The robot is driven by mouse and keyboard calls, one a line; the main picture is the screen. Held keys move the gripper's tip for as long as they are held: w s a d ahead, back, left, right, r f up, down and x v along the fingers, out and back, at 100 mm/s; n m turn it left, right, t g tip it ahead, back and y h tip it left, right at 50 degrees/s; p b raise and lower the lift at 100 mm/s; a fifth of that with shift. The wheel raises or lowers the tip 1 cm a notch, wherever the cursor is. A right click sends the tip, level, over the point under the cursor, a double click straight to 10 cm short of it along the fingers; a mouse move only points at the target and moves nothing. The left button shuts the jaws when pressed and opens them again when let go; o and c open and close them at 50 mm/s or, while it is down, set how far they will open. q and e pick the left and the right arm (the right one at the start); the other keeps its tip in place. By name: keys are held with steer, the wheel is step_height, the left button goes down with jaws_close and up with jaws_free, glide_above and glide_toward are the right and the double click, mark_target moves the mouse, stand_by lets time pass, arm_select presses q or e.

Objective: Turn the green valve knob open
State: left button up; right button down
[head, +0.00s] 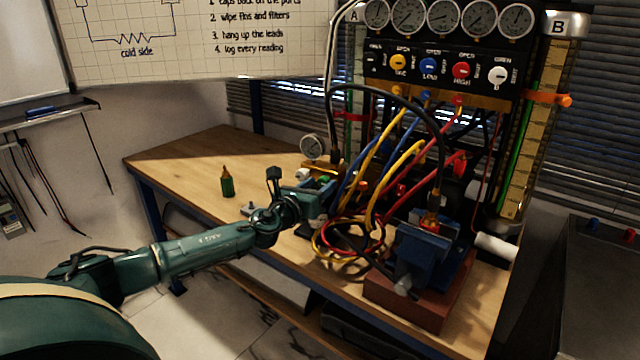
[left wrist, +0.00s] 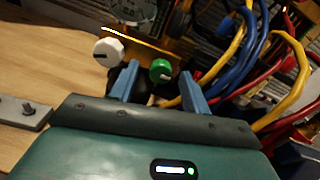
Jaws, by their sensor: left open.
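The green valve knob (left wrist: 160,70) shows in the left wrist view between and just beyond the two blue fingers of my left gripper (left wrist: 159,80). The fingers are open, with a gap on each side of the knob in the picture; I cannot tell how far in front of them it lies. A white knob (left wrist: 108,52) is to its left on the same brass block. In the head view my left gripper (head: 320,186) is in front of the manifold, and the green knob (head: 323,179) is a small patch there, partly hidden. My right gripper is not in view.
Coiled hoses (head: 350,235) in red, yellow, blue and black crowd the right side of the gripper. A blue vise (head: 425,255) stands on a red-brown block (head: 380,288) at the front right. A green bottle (head: 227,183) is on the workbench (head: 180,165), whose left part is mostly clear.

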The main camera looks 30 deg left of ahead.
arm_select(q)
steer(key=shift+w, duration=0.6)
steer(key=c, duration=1)
